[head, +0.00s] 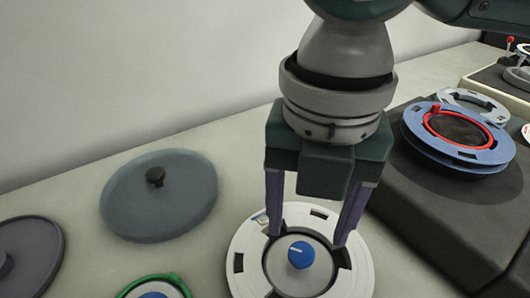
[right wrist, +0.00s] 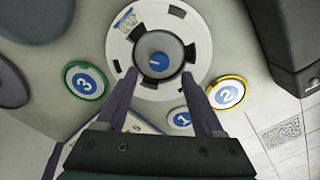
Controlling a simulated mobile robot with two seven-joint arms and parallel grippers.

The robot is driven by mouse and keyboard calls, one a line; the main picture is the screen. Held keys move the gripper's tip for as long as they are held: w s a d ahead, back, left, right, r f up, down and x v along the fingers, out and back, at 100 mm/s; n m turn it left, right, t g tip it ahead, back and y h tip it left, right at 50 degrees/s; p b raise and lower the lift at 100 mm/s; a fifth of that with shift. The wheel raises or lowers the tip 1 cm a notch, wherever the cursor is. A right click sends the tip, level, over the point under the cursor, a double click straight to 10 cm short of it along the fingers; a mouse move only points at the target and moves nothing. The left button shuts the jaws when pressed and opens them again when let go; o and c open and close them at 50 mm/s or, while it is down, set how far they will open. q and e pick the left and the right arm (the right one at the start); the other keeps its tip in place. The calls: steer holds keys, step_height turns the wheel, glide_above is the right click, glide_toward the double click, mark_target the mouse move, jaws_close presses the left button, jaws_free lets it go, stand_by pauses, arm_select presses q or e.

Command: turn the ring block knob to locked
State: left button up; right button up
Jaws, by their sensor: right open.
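The ring block (head: 245,262) is a white slotted ring around a grey disc, lying on the pale table. Its knob (head: 300,254) is round and blue with a white line mark, at the centre of the disc. The knob also shows in the right wrist view (right wrist: 158,62), inside the white ring (right wrist: 118,50). My right gripper (head: 305,238) is open and points down over the block, its fingers apart on either side of the knob. In the right wrist view my right gripper (right wrist: 160,76) has nothing between its fingers. Whether the fingertips touch the disc I cannot tell. My left gripper is not in view.
A blue-grey round lid (head: 185,210) with a black knob lies left of the block. A dark disc (head: 25,258) is at the far left. A dark stand (head: 425,225) on the right bears blue rings (head: 480,161). Numbered discs, green-rimmed (right wrist: 86,81) and yellow-rimmed (right wrist: 227,93), flank the block.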

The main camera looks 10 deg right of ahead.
mark_target(302, 252)
step_height(302, 252, down, 5)
steer(key=shift+r+b, duration=0.1)
steer(key=shift+b, duration=0.25)
steer(key=shift+c, duration=0.2)
jaws_close()
